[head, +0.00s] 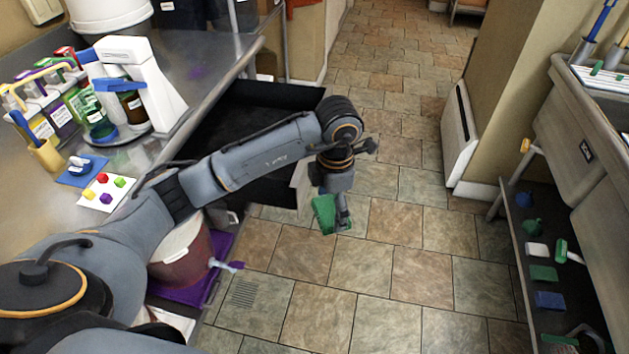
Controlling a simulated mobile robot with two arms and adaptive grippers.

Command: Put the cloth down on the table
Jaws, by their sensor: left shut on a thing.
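My left gripper (340,214) is shut on a green cloth (325,214), which is small and bunched in its fingers. The gripper points down over the tiled floor, to the right of the steel table (205,48). The cloth is clear of the table top, and my fingers hide part of it. The table runs along the left side, and my left arm covers part of its near end. My right gripper does not show.
A reddish bucket (180,255) stands below. Bare steel shows towards the table's back. Shelves with green items line the right.

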